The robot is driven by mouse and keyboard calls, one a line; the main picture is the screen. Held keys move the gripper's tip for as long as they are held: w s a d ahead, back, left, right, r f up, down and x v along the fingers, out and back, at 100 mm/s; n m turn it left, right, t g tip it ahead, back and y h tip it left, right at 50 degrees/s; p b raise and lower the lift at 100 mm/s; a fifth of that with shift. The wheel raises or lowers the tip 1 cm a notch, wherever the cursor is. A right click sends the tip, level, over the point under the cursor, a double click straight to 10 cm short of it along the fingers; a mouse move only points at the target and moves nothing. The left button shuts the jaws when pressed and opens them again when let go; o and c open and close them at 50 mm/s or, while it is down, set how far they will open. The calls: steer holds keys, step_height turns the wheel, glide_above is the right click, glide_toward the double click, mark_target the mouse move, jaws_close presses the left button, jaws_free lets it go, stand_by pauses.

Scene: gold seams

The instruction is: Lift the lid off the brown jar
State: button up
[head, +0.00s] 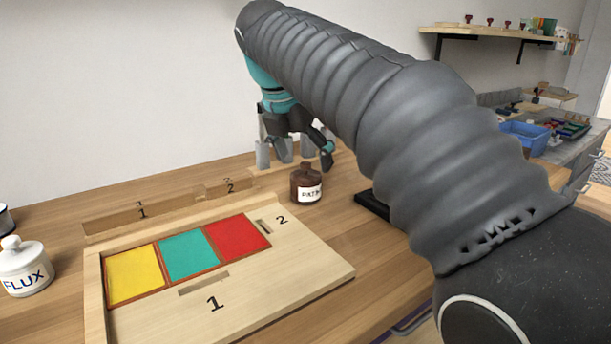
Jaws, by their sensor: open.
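The brown jar (306,190) stands upright on the wooden workbench, behind the right part of the wooden board. It has a white label, partly readable, and its dark lid (305,170) sits on top. Nothing shows between the fingers.
A wooden board (318,277) with yellow, teal and red panels lies in front of the jar. A strip marked 1 and 2 (160,207) lies behind it. A white FLUX jar (24,270) stands at left.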

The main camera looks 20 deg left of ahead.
steer(key=shift+x, duration=1.15)
steer(key=c, duration=1)
steer(key=shift+c, duration=0.2)
steer(key=shift+r, duration=0.1)
steer(key=shift+r, duration=0.5)
step_height(320, 180, up, 3)
steer(key=shift+w+d+r, duration=0.1)
steer(key=shift+w, duration=0.05)
steer(key=w+d+r, duration=0.6)
steer(key=d, duration=0.3)
steer(key=shift+w+r, duration=0.3)
steer(key=shift+w, duration=0.1)
